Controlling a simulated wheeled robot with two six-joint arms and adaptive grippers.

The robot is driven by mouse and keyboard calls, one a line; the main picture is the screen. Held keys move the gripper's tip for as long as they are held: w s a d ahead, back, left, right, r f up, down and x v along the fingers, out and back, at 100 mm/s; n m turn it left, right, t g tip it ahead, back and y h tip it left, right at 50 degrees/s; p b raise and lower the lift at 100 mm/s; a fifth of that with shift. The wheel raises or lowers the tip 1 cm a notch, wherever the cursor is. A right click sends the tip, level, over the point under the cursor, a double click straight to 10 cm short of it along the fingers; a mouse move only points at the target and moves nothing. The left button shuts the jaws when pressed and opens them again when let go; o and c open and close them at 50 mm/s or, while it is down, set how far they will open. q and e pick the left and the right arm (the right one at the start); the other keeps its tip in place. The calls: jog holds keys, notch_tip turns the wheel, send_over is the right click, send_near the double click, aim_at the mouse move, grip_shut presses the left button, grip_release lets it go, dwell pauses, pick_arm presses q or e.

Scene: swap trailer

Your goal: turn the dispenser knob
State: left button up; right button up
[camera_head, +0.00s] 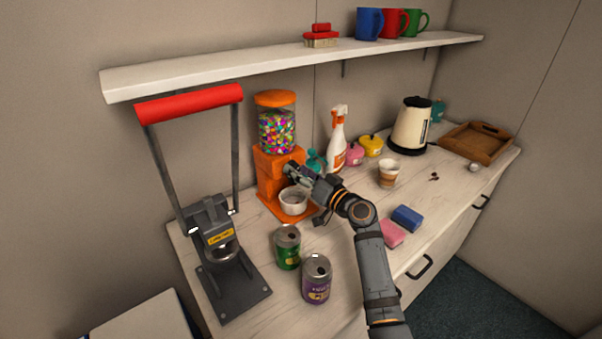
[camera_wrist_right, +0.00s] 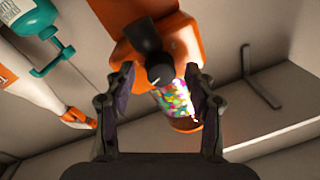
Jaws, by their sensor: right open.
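The orange dispenser (camera_head: 268,180) stands on the counter against the back wall, its clear globe (camera_head: 277,131) full of colourful candies. In the right wrist view the dispenser body (camera_wrist_right: 188,42) is ahead, and its dark knob (camera_wrist_right: 150,42) sticks out toward me. My right gripper (camera_head: 291,170) is open at the front of the dispenser; in the wrist view its fingers (camera_wrist_right: 158,78) are on either side of the knob's near end, with gaps visible. In the head view the gripper hides the knob. A white bowl (camera_head: 293,203) sits below on the dispenser's base. My left gripper is not in view.
A green can (camera_head: 288,248) and a purple can (camera_head: 317,281) stand in front. A press with a red handle (camera_head: 190,103) is at left. A spray bottle (camera_head: 336,145) and teal bottle (camera_wrist_right: 30,38) stand beside the dispenser. A shelf (camera_head: 290,63) hangs above.

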jog(key=v, duration=1.2)
jog(key=shift+f, duration=0.1)
